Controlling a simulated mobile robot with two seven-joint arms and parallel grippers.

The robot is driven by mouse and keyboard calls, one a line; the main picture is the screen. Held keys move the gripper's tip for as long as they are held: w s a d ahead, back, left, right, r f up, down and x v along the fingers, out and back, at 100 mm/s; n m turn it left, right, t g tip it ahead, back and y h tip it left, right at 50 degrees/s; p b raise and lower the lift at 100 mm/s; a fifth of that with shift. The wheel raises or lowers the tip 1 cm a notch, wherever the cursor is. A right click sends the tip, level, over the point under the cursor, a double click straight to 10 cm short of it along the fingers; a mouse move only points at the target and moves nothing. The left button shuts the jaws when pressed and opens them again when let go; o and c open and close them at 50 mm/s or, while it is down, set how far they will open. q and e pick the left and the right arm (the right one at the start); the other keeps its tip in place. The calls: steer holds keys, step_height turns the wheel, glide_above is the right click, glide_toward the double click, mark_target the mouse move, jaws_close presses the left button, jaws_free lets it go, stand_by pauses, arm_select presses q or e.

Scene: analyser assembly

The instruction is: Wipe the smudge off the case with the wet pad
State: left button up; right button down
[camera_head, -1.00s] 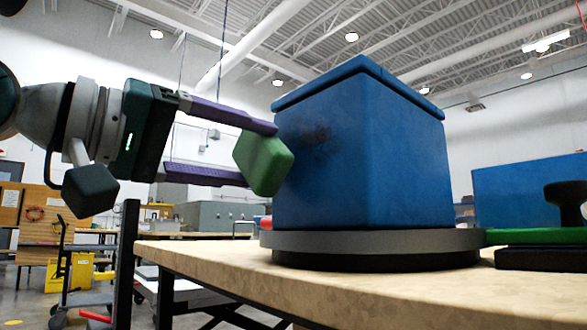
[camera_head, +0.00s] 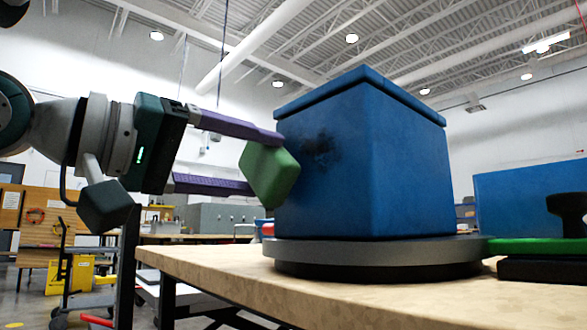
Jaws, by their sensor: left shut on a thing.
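The blue case (camera_head: 400,170) stands upright on a round grey turntable (camera_head: 370,252) on the table. A dark smudge (camera_head: 322,150) marks its left face, near the upper middle. My left gripper (camera_head: 266,160) is shut on a green pad (camera_head: 270,174), held between its two purple fingers. The pad is at the left edge of that face, left of the smudge. I cannot tell whether the pad touches the case. My right gripper is not in view.
The wooden table top (camera_head: 220,267) is clear in front of the turntable. At the right are a green strip (camera_head: 535,246), a black base (camera_head: 540,270) with a dark knob (camera_head: 570,205), and another blue box (camera_head: 515,195) behind.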

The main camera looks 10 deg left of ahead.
arm_select(q)
steer(key=shift+w+d+p, duration=0.35)
steer(key=shift+w+p, duration=0.05)
steer(key=shift+p, duration=0.05)
steer(key=shift+s, duration=0.1)
